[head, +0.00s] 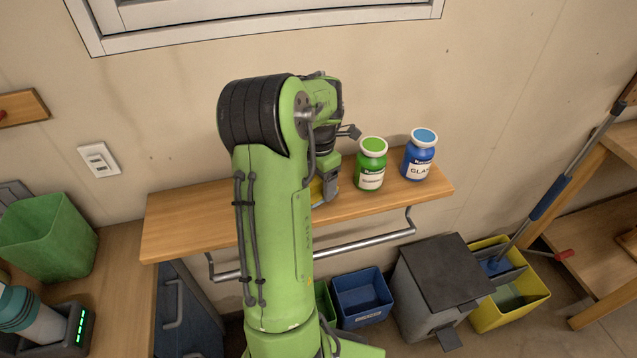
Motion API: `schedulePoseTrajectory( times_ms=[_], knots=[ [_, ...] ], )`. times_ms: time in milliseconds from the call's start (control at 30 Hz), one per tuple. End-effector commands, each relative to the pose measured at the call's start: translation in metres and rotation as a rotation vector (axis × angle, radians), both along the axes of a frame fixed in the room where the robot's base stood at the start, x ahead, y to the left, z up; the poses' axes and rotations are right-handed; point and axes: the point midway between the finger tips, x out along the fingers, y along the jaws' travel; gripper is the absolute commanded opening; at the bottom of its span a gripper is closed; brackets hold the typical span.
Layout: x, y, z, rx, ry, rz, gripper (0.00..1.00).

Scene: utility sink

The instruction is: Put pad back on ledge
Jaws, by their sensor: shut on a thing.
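The ledge (185,222) is a wooden shelf on the wall with a metal rail under its front edge. My green arm crosses in front of it. My gripper (327,188) is low over the middle of the ledge, left of the green-lidded jar, and mostly hidden by my arm. It is shut on the pad; only a small yellow patch (316,191), which looks like part of the pad, shows beside it. I cannot tell whether the pad touches the ledge.
A green jar (371,165) and a blue jar (419,155) stand on the ledge to the right of my gripper. The ledge's left part is clear. Below are a blue bin (361,297), a grey pedal bin (441,275) and a yellow mop bucket (515,300).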

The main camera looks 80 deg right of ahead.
Motion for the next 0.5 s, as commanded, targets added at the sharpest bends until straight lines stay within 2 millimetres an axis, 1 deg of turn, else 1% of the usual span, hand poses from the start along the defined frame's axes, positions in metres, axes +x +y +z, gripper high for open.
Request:
schedulePoseTrajectory(
  times_ms=[133,233,267,400,500],
  knots=[
    [-0.0008,-0.0005,0.0009,-0.002,0.001,-0.002,0.45],
    [-0.0006,-0.0005,-0.0022,-0.002,0.001,-0.001,0.45],
    [-0.0006,-0.0004,-0.0013,-0.002,0.001,-0.001,0.74],
    [-0.0006,-0.0004,-0.0007,-0.001,0.001,-0.001,0.95],
    [-0.0006,-0.0004,-0.0006,-0.001,0.001,-0.001,0.95]
  ],
)
